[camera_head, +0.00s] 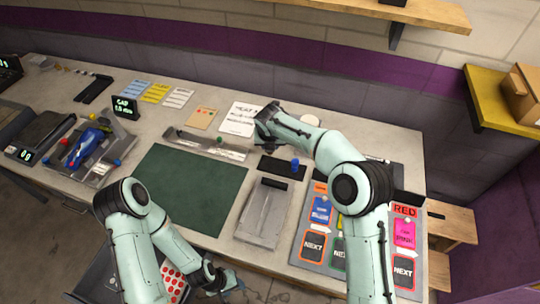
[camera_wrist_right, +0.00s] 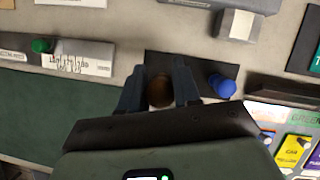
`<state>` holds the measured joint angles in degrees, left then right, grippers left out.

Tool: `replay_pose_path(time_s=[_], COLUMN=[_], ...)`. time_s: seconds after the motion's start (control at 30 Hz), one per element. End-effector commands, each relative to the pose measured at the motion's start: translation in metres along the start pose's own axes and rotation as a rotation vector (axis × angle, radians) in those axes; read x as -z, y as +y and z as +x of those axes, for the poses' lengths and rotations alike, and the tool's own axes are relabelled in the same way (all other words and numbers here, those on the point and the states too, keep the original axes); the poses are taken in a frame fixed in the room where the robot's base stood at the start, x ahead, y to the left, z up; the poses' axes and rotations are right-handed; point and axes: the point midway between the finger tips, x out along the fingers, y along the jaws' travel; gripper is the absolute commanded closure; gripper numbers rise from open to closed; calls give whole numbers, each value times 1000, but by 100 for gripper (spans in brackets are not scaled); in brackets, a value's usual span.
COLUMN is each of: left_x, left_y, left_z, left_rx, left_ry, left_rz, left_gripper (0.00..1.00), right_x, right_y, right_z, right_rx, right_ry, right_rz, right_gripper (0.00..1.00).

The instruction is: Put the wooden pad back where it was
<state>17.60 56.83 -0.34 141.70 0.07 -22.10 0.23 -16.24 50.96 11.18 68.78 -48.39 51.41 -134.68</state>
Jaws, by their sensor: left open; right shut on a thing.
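The wooden pad (camera_wrist_right: 160,92) shows in the right wrist view as a round brown piece between the two dark fingers of my right gripper (camera_wrist_right: 159,82). The gripper is shut on it. Behind the pad in that view lies a dark plate (camera_wrist_right: 205,68) with a blue knob (camera_wrist_right: 222,86) to the right of the fingers. In the head view the dark plate (camera_head: 272,167) and blue knob (camera_head: 295,165) are visible, but the pad is not distinguishable. I cannot tell whether the pad touches the plate. My left gripper (camera_head: 222,281) is open at the table's front edge.
A green mat (camera_head: 192,188) covers the middle of the table. A metal rail (camera_head: 210,146) with a green knob and white papers (camera_head: 240,119) lie behind the mat.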

Motion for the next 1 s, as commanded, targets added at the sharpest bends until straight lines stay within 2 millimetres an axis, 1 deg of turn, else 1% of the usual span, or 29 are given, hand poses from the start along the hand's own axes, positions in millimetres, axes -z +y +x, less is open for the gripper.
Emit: replay_pose_path(time_s=[0.17,0.33,0.43,0.53,0.87,0.9,0.97,1.0], left_x=[0,-2,-5,-5,-4,-4,-4,-4], left_y=[0,-1,-3,-3,-2,-2,-2,-2], left_z=[0,1,4,4,3,3,3,3], left_rx=[0,1,2,2,2,1,2,2], left_ry=[0,-2,-5,-6,-4,-4,-4,-4], left_rz=[0,-1,-2,-2,-2,-2,-2,-2], left_gripper=[52,52,52,52,52,52,52,52], right_x=[6,19,24,26,25,26,26,26], right_y=[0,0,0,1,0,0,0,0], right_z=[13,42,54,59,60,61,61,61], right_rx=[0,1,0,-1,0,0,0,0], right_ry=[1,3,2,0,-1,0,0,0], right_rz=[-1,-1,0,1,0,0,0,0], right_gripper=[100,100,100,100,100,65,45,43])
